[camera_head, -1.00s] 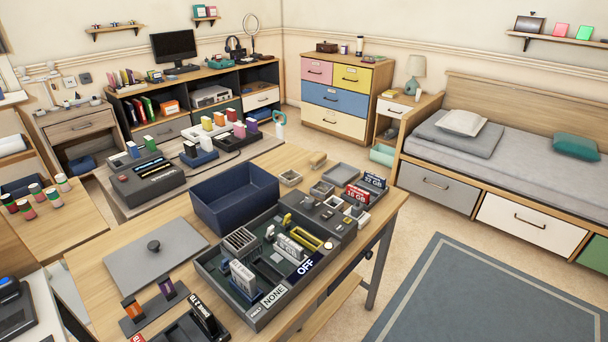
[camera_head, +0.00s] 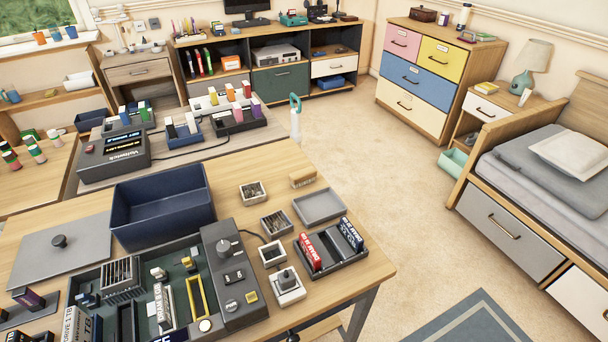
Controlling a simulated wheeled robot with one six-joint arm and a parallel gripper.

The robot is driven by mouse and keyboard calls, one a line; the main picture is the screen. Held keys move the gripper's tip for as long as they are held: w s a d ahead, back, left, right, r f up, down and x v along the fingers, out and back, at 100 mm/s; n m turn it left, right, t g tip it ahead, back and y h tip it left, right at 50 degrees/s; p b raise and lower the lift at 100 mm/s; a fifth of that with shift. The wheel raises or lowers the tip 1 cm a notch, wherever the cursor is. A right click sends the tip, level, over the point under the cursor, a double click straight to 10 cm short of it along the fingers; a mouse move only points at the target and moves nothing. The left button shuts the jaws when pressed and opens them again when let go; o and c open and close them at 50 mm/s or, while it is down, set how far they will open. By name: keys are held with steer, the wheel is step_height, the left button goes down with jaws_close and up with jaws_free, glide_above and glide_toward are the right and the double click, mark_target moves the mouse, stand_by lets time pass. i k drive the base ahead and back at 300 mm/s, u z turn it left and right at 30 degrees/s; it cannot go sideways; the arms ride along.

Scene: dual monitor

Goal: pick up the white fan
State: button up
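I cannot single out a white fan for certain. On the near wooden table (camera_head: 345,290), a small white square frame with a dark middle (camera_head: 272,253) lies right of the grey panel; it is too small to identify. Just below it is a white square block with a grey knob-like top (camera_head: 288,287). Two open square trays with grey contents, an upper one (camera_head: 252,193) and a lower one (camera_head: 276,223), lie farther back. My gripper is not in view.
A navy bin (camera_head: 162,205) and an open grey case of parts (camera_head: 178,300) crowd the table's left. A black rack with red and dark blocks (camera_head: 332,250) and an empty grey tray (camera_head: 319,206) lie right. Clear carpet (camera_head: 400,220) lies beyond the table's right edge.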

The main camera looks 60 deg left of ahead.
mark_target(253, 193)
steer(key=i, duration=1.2)
steer(key=u, duration=3.75)
steer(key=i, duration=0.5)
steer(key=u, duration=0.05)
